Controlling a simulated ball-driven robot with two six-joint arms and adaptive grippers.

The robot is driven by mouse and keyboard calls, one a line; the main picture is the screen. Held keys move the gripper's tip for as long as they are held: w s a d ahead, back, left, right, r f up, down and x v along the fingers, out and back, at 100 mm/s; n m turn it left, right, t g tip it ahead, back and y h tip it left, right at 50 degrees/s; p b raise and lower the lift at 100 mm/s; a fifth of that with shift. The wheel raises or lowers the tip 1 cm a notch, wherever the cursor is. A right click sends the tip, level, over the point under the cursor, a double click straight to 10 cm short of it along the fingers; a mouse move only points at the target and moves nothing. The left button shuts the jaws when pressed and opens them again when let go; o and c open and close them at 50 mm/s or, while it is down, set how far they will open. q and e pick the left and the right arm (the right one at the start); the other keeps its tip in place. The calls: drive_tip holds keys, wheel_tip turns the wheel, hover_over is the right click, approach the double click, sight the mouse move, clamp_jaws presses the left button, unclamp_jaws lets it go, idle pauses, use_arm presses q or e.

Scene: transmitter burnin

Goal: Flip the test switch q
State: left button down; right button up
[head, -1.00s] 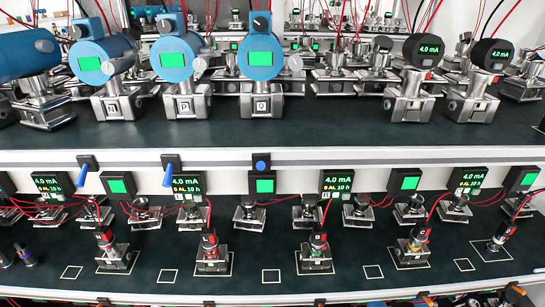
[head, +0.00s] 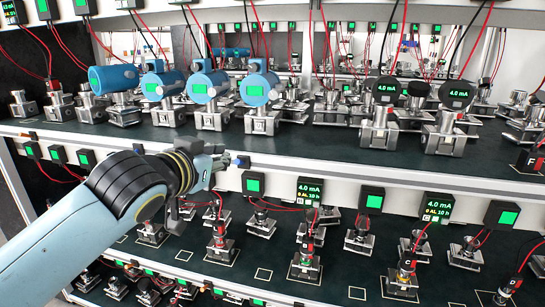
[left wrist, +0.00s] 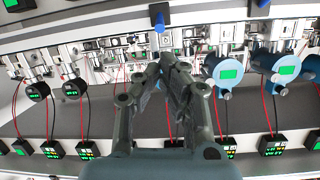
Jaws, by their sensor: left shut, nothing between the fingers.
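The test switch q (head: 241,161) is a small black plate with a blue lever on the white rail, below the blue transmitters. I take it as q because it sits below the rightmost blue transmitter (head: 260,87), whose base had a Q label earlier. My left gripper (head: 224,161) is beside the switch, at its left; I cannot tell whether it touches. In the left wrist view the gripper (left wrist: 164,60) is shut and empty, and a blue lever (left wrist: 158,17), likely q's, shows beyond its tips. My right gripper is out of view.
More blue transmitters (head: 207,84) stand on the upper dark shelf. Black displays (head: 310,191) line the rail below the switches. Red wires hang over the lower shelf with its clamped sensors (head: 306,260). Another blue switch lever (left wrist: 262,3) shows in the left wrist view.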

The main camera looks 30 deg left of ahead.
use_arm(q)
drive_tip(key=r, duration=0.2)
drive_tip(key=d+r+t, duration=0.1)
drive_tip(key=shift+w+r+m, duration=0.25)
drive_tip(key=shift+r+m, duration=0.05)
drive_tip(key=shift+r, duration=0.1)
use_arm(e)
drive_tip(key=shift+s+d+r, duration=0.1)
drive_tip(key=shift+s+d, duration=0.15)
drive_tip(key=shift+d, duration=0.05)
use_arm(q)
drive_tip(key=shift+w+d, duration=0.1)
drive_tip(key=p, duration=0.1)
hover_over(239, 162)
drive_tip(key=x, duration=0.2)
drive_tip(key=d+f, duration=0.1)
drive_tip(key=f, duration=0.1)
drive_tip(key=s+f, duration=0.1)
drive_tip(key=f, duration=0.2)
drive_tip(key=shift+s+a, duration=0.2)
drive_tip(key=shift+s, duration=0.1)
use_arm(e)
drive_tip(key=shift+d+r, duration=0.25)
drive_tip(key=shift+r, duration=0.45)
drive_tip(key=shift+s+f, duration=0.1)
